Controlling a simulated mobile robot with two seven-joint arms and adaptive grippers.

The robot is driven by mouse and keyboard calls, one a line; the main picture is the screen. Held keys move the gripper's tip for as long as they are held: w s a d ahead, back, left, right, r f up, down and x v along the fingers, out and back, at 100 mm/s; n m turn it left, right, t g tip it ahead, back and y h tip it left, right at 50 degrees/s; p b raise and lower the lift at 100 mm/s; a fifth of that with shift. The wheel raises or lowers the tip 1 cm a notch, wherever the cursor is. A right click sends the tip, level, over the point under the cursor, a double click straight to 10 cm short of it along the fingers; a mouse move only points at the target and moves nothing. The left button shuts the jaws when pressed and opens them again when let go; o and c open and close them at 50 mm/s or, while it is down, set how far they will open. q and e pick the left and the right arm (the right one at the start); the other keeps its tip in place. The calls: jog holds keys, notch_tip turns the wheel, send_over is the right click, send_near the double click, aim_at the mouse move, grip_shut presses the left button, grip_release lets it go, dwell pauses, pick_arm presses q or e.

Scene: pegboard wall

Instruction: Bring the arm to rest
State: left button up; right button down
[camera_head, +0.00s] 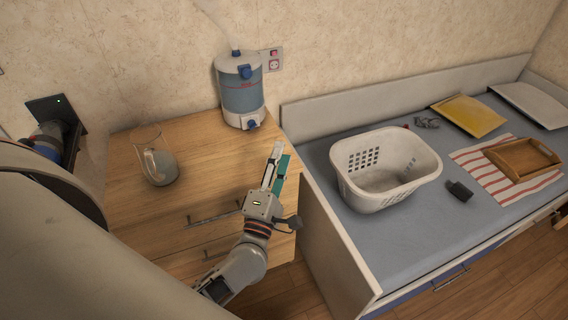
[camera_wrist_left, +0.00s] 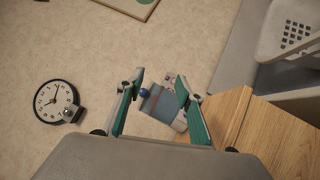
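My left gripper (camera_head: 280,152) is held up over the right part of the wooden dresser (camera_head: 195,110) in the head view, fingers pointing toward the wall. In the left wrist view, my left gripper (camera_wrist_left: 160,76) has its two green-lined fingers spread apart with nothing held between them. The grey and blue dispenser (camera_wrist_left: 163,105) shows beyond the fingers, apart from them.
The dispenser (camera_head: 241,92) and a glass jug (camera_head: 156,160) stand on the dresser. A white laundry basket (camera_head: 349,187) sits on the bed (camera_head: 330,160) to the right. A tray (camera_head: 522,158) lies on a striped cloth there. A wall clock (camera_wrist_left: 56,101) shows in the wrist view.

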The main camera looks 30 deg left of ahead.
pick_arm(q)
jog(key=shift+s+d+f+m+h, duration=0.2)
jog(key=shift+d+m+h, duration=0.15)
jog(key=shift+m, duration=0.25)
jog(key=shift+s+d+f+m+h, duration=0.1)
jog(key=shift+d+f+m+h, duration=0.2)
jog(key=shift+m, duration=0.3)
jog(key=s+d+f+m+g+h, duration=0.25)
jog(key=d+f+m+h, duration=0.3)
jog(key=m, duration=0.35)
jog(key=s+a+f+m+g, duration=0.1)
jog(key=s+f+m+g, duration=0.2)
jog(key=s+f+m, duration=0.3)
jog(key=s+f+m+g, duration=0.4)
jog(key=s+f+m, duration=0.3)
jog(key=f, duration=0.6)
jog(key=shift+a+f+m, duration=0.35)
jog(key=shift+f+m, duration=0.05)
jog(key=shift+m, duration=0.6)
jog(key=shift+s, duration=0.1)
